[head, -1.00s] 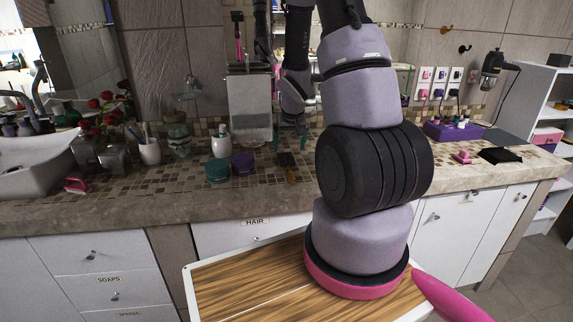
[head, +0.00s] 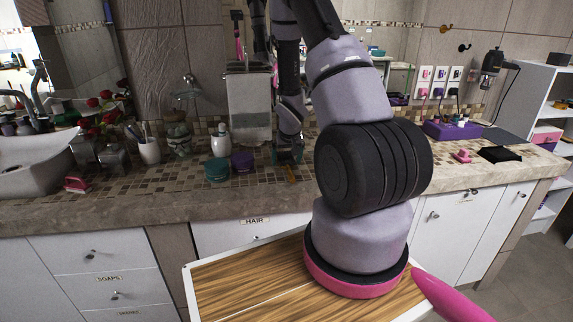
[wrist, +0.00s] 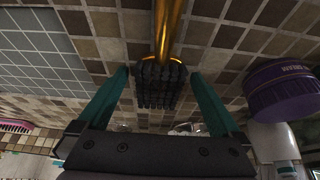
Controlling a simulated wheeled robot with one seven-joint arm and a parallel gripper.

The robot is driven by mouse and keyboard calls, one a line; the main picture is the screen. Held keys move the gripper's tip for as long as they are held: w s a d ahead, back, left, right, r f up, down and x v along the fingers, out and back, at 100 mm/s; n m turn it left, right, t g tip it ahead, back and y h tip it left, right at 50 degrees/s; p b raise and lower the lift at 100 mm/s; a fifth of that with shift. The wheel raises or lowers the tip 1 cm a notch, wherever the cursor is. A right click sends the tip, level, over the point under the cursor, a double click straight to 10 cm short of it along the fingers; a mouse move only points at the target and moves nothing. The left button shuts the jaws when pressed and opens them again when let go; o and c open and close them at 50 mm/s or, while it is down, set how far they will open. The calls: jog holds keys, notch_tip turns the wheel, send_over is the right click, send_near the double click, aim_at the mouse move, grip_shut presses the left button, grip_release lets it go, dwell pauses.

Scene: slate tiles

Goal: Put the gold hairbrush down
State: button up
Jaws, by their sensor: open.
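The gold hairbrush shows its gold handle (wrist: 170,28) and dark bristled head (wrist: 160,85) in the wrist view. In the head view a bit of its gold handle (head: 291,175) shows on the tiled counter (head: 130,187), just below my gripper (head: 288,153); its head is mostly hidden there. In the wrist view the teal fingers of my gripper (wrist: 160,76) are spread, one on each side of the brush head, with gaps on both sides. The brush appears to lie on the counter.
A purple jar (head: 242,162) and a teal jar (head: 217,170) stand just left of my gripper, with a white bottle (head: 221,143) behind. The purple jar (wrist: 283,92) is at right in the wrist view. Tiles right of my arm hold a pink item (head: 462,156).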

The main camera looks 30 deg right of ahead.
jog(key=shift+r, duration=0.1)
jog(key=c, duration=1.4)
